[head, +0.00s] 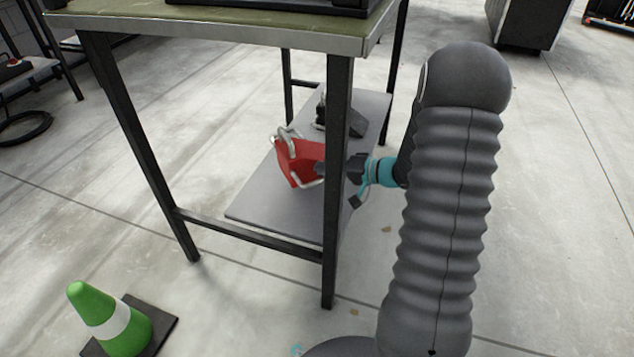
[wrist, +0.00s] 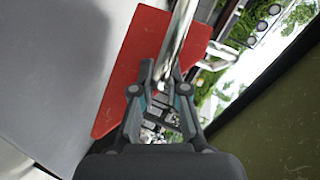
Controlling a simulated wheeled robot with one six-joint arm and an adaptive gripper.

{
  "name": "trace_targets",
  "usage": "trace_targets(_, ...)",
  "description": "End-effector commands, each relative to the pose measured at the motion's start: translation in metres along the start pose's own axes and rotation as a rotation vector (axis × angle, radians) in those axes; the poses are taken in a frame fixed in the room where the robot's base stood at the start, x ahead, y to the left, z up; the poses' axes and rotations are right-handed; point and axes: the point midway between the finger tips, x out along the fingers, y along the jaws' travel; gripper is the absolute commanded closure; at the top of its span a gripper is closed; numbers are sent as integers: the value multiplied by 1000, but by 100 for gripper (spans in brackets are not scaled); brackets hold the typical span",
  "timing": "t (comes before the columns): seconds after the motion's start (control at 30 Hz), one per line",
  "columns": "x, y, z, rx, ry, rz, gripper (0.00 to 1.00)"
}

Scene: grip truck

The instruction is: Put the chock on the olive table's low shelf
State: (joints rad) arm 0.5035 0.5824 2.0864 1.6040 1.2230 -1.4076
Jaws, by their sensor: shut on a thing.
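The red chock (head: 300,163), a wedge-like block with bright metal handles, is over the low grey shelf (head: 250,206) of the olive table (head: 250,27). It looks tilted; I cannot tell whether it touches the shelf. My gripper (head: 324,170) reaches in from the right, partly hidden behind a table leg. In the wrist view my gripper (wrist: 163,88) is shut on a metal handle of the red chock (wrist: 128,75), with the grey shelf surface (wrist: 50,70) to the left.
A black object (head: 352,122) stands at the shelf's far end. A dark table leg (head: 336,215) stands just in front of the gripper. The shelf's near left part is bare. A green cone (head: 95,305) stands on the floor at front left.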

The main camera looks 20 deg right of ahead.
Motion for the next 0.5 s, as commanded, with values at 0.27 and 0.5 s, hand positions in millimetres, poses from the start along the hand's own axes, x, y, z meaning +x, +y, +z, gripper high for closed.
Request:
trace_targets(0.27, 24, 3, 3, -4, 2, -4, 100)
trace_targets(0.5, 30, 21, 9, -1, 1, -3, 100)
